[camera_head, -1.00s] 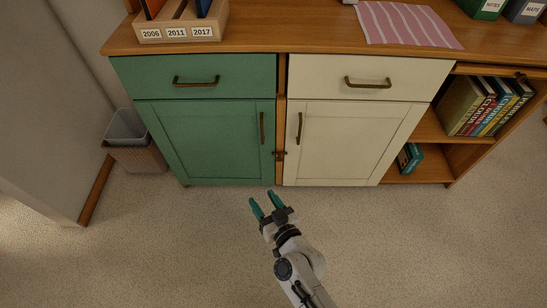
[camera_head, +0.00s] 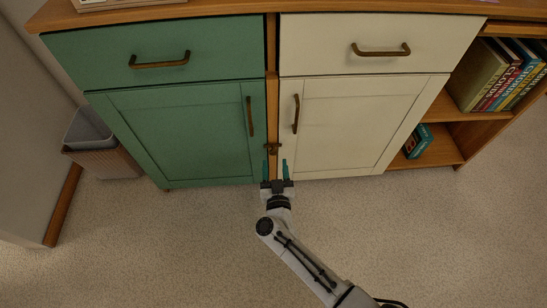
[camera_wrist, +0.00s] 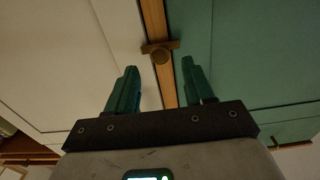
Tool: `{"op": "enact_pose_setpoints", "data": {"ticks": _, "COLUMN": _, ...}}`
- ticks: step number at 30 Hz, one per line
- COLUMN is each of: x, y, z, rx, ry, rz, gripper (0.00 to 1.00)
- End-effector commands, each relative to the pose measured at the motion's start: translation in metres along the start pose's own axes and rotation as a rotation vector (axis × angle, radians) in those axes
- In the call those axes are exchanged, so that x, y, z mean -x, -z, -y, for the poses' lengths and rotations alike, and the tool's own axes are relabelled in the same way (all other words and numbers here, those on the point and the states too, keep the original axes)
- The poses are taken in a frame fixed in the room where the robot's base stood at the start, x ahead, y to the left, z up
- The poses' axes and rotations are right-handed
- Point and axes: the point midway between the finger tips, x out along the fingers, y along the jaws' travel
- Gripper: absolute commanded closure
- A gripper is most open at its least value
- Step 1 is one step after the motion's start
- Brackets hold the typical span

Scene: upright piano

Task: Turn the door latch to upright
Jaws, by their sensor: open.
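The door latch (camera_head: 273,148) is a small brown metal piece on the wooden strip between the green door (camera_head: 185,137) and the cream door (camera_head: 352,124). In the wrist view the latch (camera_wrist: 160,50) has a round knob and a bar lying crosswise to the strip. My gripper (camera_head: 275,168) is open and empty, just in front of the lower part of the strip. In the wrist view its two teal fingers (camera_wrist: 158,82) stand apart, with the latch beyond the tips and roughly between them. I see no contact with the latch.
Door handles (camera_head: 249,116) and (camera_head: 296,113) flank the strip above the latch. Drawers with handles (camera_head: 159,61) are higher up. A waste bin (camera_head: 104,150) stands at the left. Open shelves with books (camera_head: 500,75) are at the right. The carpet in front is clear.

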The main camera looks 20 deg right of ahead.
Motion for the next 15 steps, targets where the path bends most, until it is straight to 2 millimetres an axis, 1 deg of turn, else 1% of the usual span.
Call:
{"op": "enact_pose_setpoints", "data": {"ticks": 1, "x": -0.011, "y": -0.003, "z": 0.000, "rx": 0.001, "ry": 0.001, "rz": -0.003, "gripper": 0.48}}
{"op": "enact_pose_setpoints", "data": {"ticks": 6, "x": -0.033, "y": -0.002, "z": 0.000, "rx": 0.000, "ry": 0.002, "rz": -0.001, "gripper": 0.48}}
{"op": "enact_pose_setpoints", "data": {"ticks": 9, "x": -0.041, "y": -0.001, "z": 0.000, "rx": 0.000, "ry": 0.002, "rz": -0.001, "gripper": 0.48}}
{"op": "enact_pose_setpoints", "data": {"ticks": 15, "x": -0.046, "y": -0.001, "z": 0.000, "rx": 0.000, "ry": 0.002, "rz": 0.001, "gripper": 0.48}}
